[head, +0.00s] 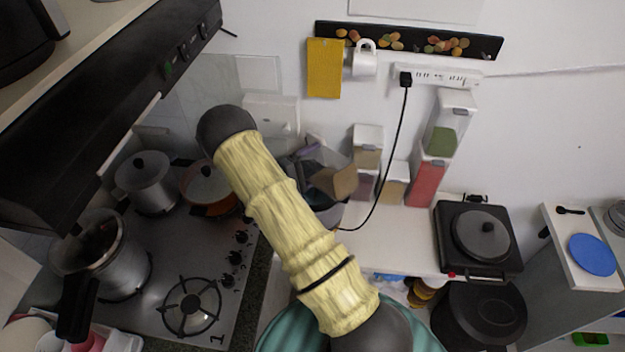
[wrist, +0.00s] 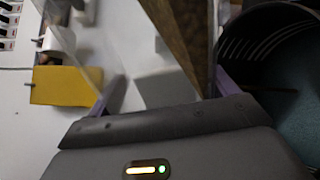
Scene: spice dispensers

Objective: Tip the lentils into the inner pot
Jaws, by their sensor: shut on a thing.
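My gripper (wrist: 168,90) has its purple fingers on either side of a clear dispenser (wrist: 150,45) with brown lentils (wrist: 185,30) in it. In the head view this dispenser (head: 335,160) is tilted, with the brown contents (head: 335,183) toward its lower right end. The inner pot (wrist: 285,95), dark teal with level lines inside, is close at the right in the wrist view. In the head view only a bit of the pot (head: 328,216) shows below the dispenser, the rest hidden by my arm. I cannot tell whether lentils are falling or in the pot.
Tan-filled dispensers (head: 393,186), a red one (head: 427,180) and a green-topped one (head: 450,125) stand right of the held dispenser. Pots (head: 147,185) occupy the stove at left. A black lidded cooker (head: 480,238) is at right. The counter (head: 400,245) between is clear.

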